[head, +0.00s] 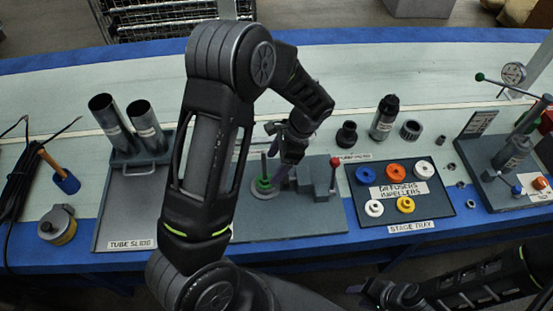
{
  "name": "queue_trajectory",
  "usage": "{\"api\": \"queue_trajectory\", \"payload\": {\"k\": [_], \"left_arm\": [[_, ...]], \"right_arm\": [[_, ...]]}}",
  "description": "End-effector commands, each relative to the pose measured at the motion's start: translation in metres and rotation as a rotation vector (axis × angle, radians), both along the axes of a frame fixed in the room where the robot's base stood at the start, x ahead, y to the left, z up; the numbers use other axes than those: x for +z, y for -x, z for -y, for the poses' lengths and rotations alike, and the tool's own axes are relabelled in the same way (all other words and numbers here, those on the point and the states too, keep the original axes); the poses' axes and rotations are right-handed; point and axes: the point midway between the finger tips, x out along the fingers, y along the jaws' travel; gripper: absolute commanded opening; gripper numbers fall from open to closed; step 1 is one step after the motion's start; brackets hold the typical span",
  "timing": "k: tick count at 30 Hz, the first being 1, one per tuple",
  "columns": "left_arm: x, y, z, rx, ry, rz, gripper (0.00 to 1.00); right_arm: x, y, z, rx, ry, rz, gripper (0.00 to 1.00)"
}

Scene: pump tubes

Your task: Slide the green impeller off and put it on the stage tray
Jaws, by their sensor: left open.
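A slim upright shaft with green on it (264,163) stands on a round grey-green base (264,187) on the grey fixture plate. Which green part is the impeller is too small to tell. My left gripper (280,150) is open just right of the shaft, close to its upper part. Whether it touches the green is unclear. The dark stage tray (436,206) lies to the right, with a blue ring, an orange ring, two white discs and a yellow disc on it. My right gripper (368,290) is low at the front edge, its jaw opening unclear.
A red-knobbed lever (334,174) stands between the shaft and the tray. Behind the tray are a black-capped cylinder (384,118) and dark rings. A gauge fixture (513,152) stands at right. Two tubes (145,125) stand at left. My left arm hides part of the fixture.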

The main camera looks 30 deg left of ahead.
Motion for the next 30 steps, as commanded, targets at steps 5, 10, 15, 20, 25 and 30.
{"api": "queue_trajectory", "payload": {"k": [5,10,15,20,25,30], "left_arm": [[-0.024,0.008,-0.009,0.003,-0.001,-0.006,0.74],[-0.046,0.013,-0.016,0.002,-0.001,-0.004,0.74],[-0.057,0.015,-0.019,0.002,0.0,-0.002,0.74],[-0.059,0.015,-0.02,0.001,0.0,0.0,0.74],[-0.059,0.015,-0.02,0.001,0.0,0.0,0.7],[-0.059,0.015,-0.02,0.001,0.0,0.0,0.56]], "right_arm": [[0.003,0.0,0.0,0.0,0.0,0.0,0.36],[0.005,0.0,0.0,0.0,0.0,0.0,0.36],[0.006,0.0,0.0,0.0,0.0,0.0,0.36],[0.006,0.0,0.0,0.0,0.0,0.0,0.36],[0.006,0.0,0.0,0.0,0.0,0.0,0.36],[0.006,0.0,0.0,0.0,0.0,0.0,0.36]]}}
